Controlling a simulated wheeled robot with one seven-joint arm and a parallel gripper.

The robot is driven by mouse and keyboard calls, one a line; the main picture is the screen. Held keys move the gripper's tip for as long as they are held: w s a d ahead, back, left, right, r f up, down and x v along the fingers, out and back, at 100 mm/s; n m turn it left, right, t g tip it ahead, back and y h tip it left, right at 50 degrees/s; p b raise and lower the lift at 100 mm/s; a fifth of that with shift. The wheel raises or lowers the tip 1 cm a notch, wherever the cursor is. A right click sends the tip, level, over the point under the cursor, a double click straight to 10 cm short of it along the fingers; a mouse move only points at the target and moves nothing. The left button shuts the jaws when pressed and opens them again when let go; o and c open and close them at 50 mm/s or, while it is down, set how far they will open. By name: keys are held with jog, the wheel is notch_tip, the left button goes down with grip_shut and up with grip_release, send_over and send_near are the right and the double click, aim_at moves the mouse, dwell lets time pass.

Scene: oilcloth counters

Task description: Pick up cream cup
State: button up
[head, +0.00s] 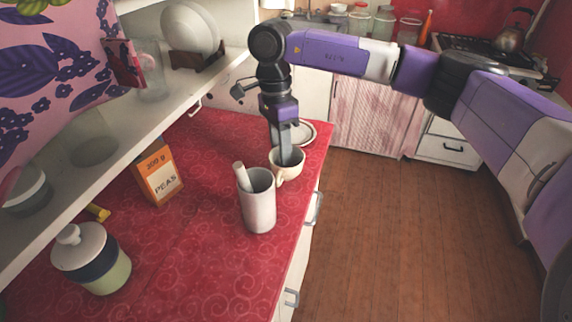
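The cream cup (290,171) stands upright on the red patterned counter near its right edge, with its handle toward the front. My gripper (286,158) points straight down at the cup from above. Its finger end reaches into or just over the cup's mouth and covers part of the far rim. The gripper is seen edge-on, so the gap between its fingers is hidden. I cannot tell whether it touches the cup.
A tall white container (258,205) with a stick-like tool stands close in front of the cup. A plate (301,132) lies behind it. An orange peas box (158,176) and a lidded jar (95,262) stand at left, under a shelf (110,130). Open floor lies right.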

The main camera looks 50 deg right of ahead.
grip_shut()
dwell(1.4)
